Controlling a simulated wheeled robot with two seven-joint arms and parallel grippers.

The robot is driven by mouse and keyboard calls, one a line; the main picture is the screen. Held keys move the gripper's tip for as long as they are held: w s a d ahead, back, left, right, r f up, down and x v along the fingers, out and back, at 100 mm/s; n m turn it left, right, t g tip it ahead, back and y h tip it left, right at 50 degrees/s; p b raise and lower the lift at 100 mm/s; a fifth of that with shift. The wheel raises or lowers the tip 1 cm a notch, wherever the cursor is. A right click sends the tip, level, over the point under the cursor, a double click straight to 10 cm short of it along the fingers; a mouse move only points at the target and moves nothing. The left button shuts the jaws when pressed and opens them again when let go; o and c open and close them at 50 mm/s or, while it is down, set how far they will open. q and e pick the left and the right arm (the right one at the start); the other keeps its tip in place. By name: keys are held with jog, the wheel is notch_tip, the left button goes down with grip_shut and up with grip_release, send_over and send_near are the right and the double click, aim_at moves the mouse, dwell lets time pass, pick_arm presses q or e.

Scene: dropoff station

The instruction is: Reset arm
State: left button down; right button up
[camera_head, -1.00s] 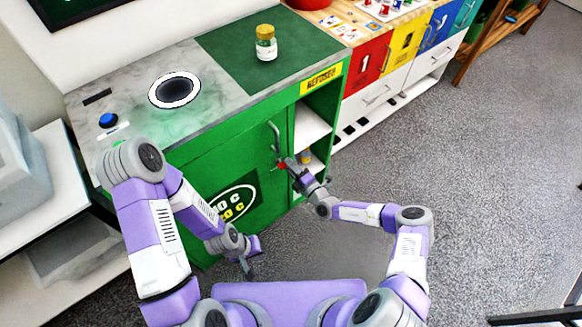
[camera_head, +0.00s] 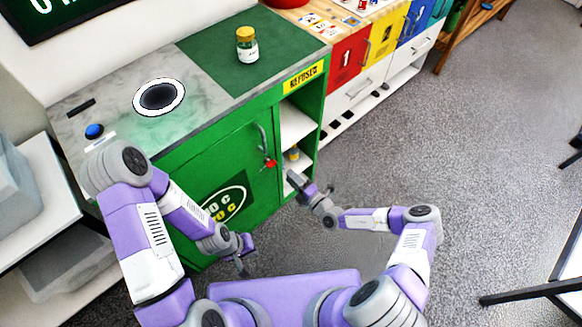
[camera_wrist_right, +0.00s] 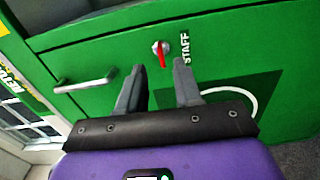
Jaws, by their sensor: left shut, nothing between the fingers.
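My left gripper (camera_head: 243,264) is shut and empty, low in front of the green cabinet (camera_head: 185,163). My right gripper (camera_head: 294,180) is apart from the cabinet's front, near the open shelves. In the right wrist view its two fingers (camera_wrist_right: 160,80) stand apart with nothing between them. A round lock with a red lever (camera_wrist_right: 161,54) is on the green door just beyond the fingertips, beside the word STAFF. The red lever also shows in the head view (camera_head: 270,163). The door's metal handle (camera_wrist_right: 86,85) is to the left in the wrist view.
A jar (camera_head: 247,46) stands on the green mat (camera_head: 208,46). The grey counter has a round dark opening (camera_head: 159,97) and a blue button (camera_head: 94,131). A small jar (camera_head: 293,154) is on the cabinet shelf. Open grey floor (camera_head: 430,150) lies to the right.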

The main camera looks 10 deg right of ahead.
jog(key=s+a+n+g+y, duration=0.2)
jog(key=s+a+n+g, duration=0.3)
jog(key=s+n+g, duration=0.35)
jog(key=s+a+n+g+y, duration=0.1)
jog(key=s+a+n+g, duration=0.35)
jog(key=s+n, duration=0.55)
jog(key=s+d+f+n+g+h, duration=0.35)
jog(key=s+d+n+h, duration=0.35)
jog(key=n, duration=0.7)
jog(key=d+r+n+t+h, duration=0.2)
jog(key=d+r+n, duration=0.2)
jog(key=n, duration=0.7)
jog(key=shift+w+d+r+n, duration=0.25)
jog(key=shift+d+n, duration=0.1)
jog(key=shift+d, duration=0.6)
jog(key=shift+t, duration=0.25)
